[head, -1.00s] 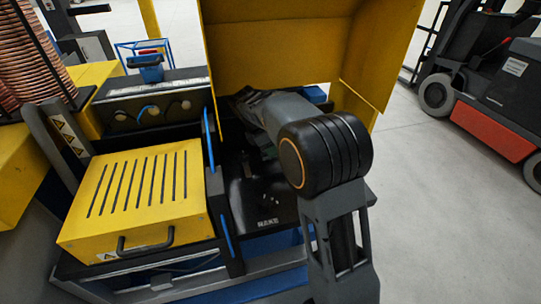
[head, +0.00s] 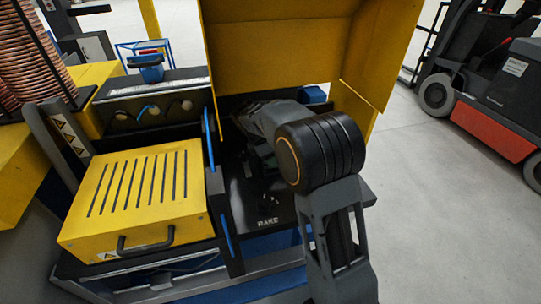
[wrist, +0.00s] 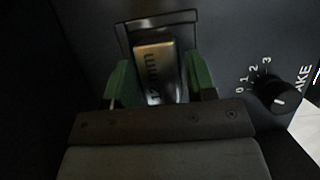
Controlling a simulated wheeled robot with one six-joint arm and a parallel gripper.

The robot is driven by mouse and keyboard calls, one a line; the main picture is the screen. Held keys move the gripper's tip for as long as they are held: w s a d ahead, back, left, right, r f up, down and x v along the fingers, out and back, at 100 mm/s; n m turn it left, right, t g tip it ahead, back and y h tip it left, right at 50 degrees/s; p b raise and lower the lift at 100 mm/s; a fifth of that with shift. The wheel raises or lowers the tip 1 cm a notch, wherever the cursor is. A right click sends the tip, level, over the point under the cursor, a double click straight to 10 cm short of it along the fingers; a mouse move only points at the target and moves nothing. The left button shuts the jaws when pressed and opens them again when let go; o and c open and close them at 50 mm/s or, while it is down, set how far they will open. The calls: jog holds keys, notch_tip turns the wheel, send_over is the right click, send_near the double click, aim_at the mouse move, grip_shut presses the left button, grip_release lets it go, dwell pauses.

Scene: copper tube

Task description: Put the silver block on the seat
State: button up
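In the wrist view the silver block (wrist: 158,75) is a shiny metal piece marked "12 mm". It stands between the two green fingers of my gripper (wrist: 160,82), which lie close along its left and right sides, apparently shut on it. The seat (wrist: 153,20) shows as a dark outlined rectangle on the black panel, around the far end of the block. I cannot tell whether the block rests in it or hangs just above.
A dial knob (wrist: 280,97) numbered 0 to 3 is right of my gripper on the black panel (head: 237,203). A yellow hood (head: 277,55) overhangs behind. A yellow slotted box (head: 140,190) stands left. A forklift (head: 490,85) is at the far right.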

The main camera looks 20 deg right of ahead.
jog(key=shift+o, duration=0.6)
jog(key=shift+r, duration=0.1)
jog(key=shift+w+r, duration=0.1)
jog(key=shift+r, duration=0.1)
jog(key=v, duration=0.6)
jog(key=shift+a+r, duration=0.2)
jog(key=s+d+m+t+y, duration=0.1)
jog(key=s+m+y, duration=0.1)
jog(key=s+m, duration=0.7)
jog(key=s+d+f+m+t+y, duration=0.1)
jog(key=s+m+t+y, duration=0.1)
jog(key=s+m, duration=0.7)
jog(key=shift+s+y, duration=0.3)
jog(key=shift+s, duration=2.3)
